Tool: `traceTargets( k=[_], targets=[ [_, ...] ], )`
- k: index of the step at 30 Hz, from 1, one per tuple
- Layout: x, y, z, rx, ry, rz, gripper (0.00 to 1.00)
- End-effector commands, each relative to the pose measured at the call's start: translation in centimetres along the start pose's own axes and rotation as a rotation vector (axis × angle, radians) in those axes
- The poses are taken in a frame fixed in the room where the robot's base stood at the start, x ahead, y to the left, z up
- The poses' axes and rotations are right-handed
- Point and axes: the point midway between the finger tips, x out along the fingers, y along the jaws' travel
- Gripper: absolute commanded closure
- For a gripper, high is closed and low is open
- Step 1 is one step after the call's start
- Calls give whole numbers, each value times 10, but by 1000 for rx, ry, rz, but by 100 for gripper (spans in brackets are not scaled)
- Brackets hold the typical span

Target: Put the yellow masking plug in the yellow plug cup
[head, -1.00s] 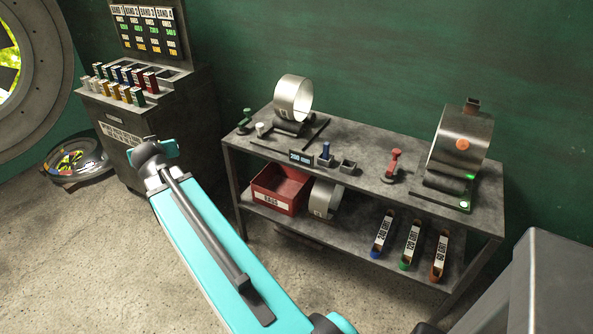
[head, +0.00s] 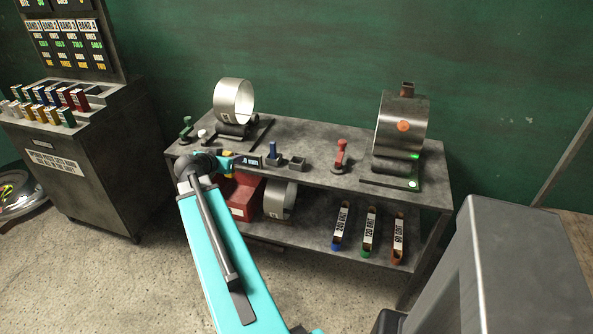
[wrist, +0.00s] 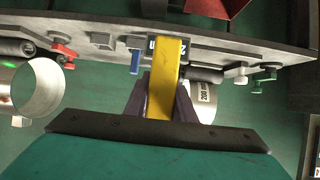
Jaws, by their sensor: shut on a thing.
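My gripper (wrist: 160,100) is shut on a long, straight yellow piece, the yellow masking plug (wrist: 166,75), which sticks out between the dark fingers in the wrist view. In the head view my gripper (head: 230,163) is at the bench's front edge, left of the small display, and only a bit of yellow shows there. No cup marked yellow can be made out. A small grey square cup (head: 298,165) stands empty-looking on the bench, beside another cup holding a blue plug (head: 272,150).
The grey bench (head: 330,175) carries a metal ring (head: 233,101) on the left, a red-handled clamp (head: 341,155), and a large cylinder (head: 402,128) on the right. A red bin (head: 238,205) sits on the lower shelf. A cabinet with coloured boxes stands left.

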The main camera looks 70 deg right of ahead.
Motion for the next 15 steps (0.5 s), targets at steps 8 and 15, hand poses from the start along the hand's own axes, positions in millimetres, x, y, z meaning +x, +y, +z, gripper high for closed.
traceTargets(
  k=[8,15],
  targets=[
    [53,100,-5,116,-1,213,99],
    [69,144,-8,164,0,303,99]
  ],
)
